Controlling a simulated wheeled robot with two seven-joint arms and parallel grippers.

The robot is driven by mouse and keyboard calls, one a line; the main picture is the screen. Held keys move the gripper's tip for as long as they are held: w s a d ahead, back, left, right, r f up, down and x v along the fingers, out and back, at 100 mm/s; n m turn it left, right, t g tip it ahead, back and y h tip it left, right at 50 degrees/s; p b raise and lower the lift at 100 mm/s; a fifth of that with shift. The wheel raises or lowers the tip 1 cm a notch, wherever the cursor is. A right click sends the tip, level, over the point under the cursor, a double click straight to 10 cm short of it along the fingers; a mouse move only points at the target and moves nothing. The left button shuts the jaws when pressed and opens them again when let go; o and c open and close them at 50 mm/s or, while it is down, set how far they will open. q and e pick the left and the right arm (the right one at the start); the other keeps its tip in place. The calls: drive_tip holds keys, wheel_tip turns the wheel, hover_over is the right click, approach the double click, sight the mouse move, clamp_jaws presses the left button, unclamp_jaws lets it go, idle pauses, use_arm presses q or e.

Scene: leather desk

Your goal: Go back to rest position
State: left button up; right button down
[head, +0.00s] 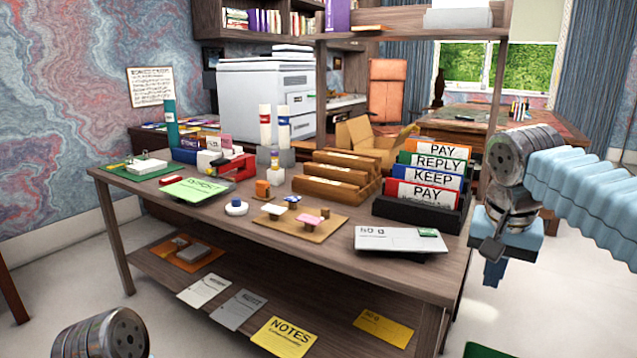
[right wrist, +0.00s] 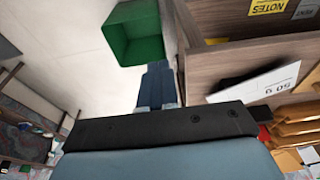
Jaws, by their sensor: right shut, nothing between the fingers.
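My right gripper (head: 493,272) hangs in the head view off the right end of the desk (head: 150,190), pointing down. Its fingers are shut with nothing between them; they also show in the right wrist view (right wrist: 157,85). It is apart from the white envelope (head: 400,240) marked "50 g", which lies at the desk's front right corner. My left gripper is out of view; only a round metal joint of my left arm shows at the bottom left.
A black sorter (head: 410,212) with PAY, REPLY and KEEP cards stands near the right end. Wooden racks (head: 335,188), stamps and a green sheet (head: 194,188) fill the desk. A green bin (right wrist: 128,38) is on the floor by the desk. Floor right of the desk is mostly clear.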

drive_tip(key=w+a+f+n+y, duration=0.15)
drive_tip(key=a+f, duration=0.25)
drive_tip(key=f, duration=0.6)
drive_tip(key=w+a+f+n+g+y, duration=0.1)
drive_tip(key=w+a+f, duration=0.2)
drive_tip(key=f, duration=0.6)
drive_tip(key=w+a+f+n+y, duration=0.15)
drive_tip(key=a+f, duration=0.25)
drive_tip(key=f, duration=0.6)
drive_tip(key=s+a+f+y, duration=0.1)
drive_tip(key=s+a+f, duration=0.15)
drive_tip(key=f, duration=0.45)
drive_tip(key=s+a+f, duration=0.2)
drive_tip(key=s+f, duration=0.1)
drive_tip(key=f, duration=0.3)
drive_tip(key=s+a+f, duration=0.1)
drive_tip(key=s+f, duration=1.1)
drive_tip(key=s, duration=0.3)
drive_tip(key=shift+a+f+n, duration=0.2)
drive_tip(key=shift+a+n, duration=0.1)
drive_tip(key=shift+a, duration=0.1)
